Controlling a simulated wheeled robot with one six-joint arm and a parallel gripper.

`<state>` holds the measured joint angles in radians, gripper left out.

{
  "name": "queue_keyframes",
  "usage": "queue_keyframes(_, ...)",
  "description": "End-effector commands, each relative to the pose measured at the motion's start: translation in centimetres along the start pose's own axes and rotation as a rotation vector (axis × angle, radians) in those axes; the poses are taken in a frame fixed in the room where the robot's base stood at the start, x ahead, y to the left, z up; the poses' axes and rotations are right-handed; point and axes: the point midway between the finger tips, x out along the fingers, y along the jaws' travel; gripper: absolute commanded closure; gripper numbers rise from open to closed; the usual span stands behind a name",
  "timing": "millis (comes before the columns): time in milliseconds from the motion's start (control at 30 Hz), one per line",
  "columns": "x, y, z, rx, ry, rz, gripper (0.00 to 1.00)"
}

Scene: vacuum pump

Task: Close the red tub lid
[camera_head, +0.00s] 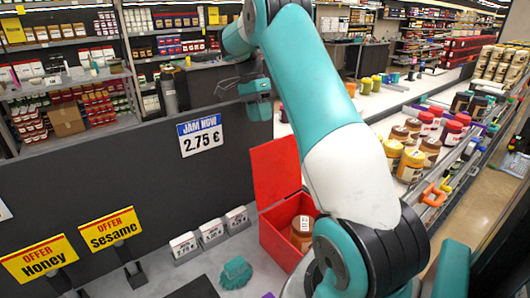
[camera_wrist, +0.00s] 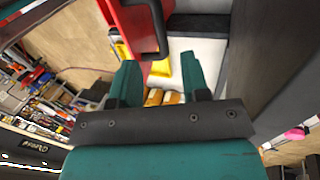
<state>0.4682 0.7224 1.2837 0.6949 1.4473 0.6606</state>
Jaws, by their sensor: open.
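The red tub (camera_head: 268,238) stands on the counter in the lower middle of the head view. Its red lid (camera_head: 275,168) is open and stands upright at the tub's back edge. A brown jar with a pale label (camera_head: 302,232) sits inside the tub. My arm hides the tub's right side. My gripper (camera_head: 258,98) is up behind the dark panel, above and away from the lid. In the wrist view my gripper (camera_wrist: 160,78) has its two teal fingers apart, with nothing held between them.
A dark panel with a price sign (camera_head: 200,135) rises behind the tub. Several jars (camera_head: 412,160) stand at the right. A red part with a black handle (camera_wrist: 132,28) shows in the wrist view.

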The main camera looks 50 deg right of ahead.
Motion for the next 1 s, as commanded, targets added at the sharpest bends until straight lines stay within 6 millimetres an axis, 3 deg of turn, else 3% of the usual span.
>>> queue_keyframes(33, 1.7, -0.2, -0.1, 0.001, 0.0, -0.001, 0.58)
queue_keyframes(200, 4.6, -0.1, -0.1, 0.001, 0.0, 0.001, 0.58)
queue_keyframes(400, 6.7, 0.0, -0.1, 0.0, 0.0, 0.002, 0.58)
queue_keyframes(800, 7.4, 0.0, 0.0, 0.0, 0.0, -0.001, 0.58)
queue_keyframes(1000, 7.4, 0.0, 0.0, 0.0, 0.0, -0.001, 1.0)
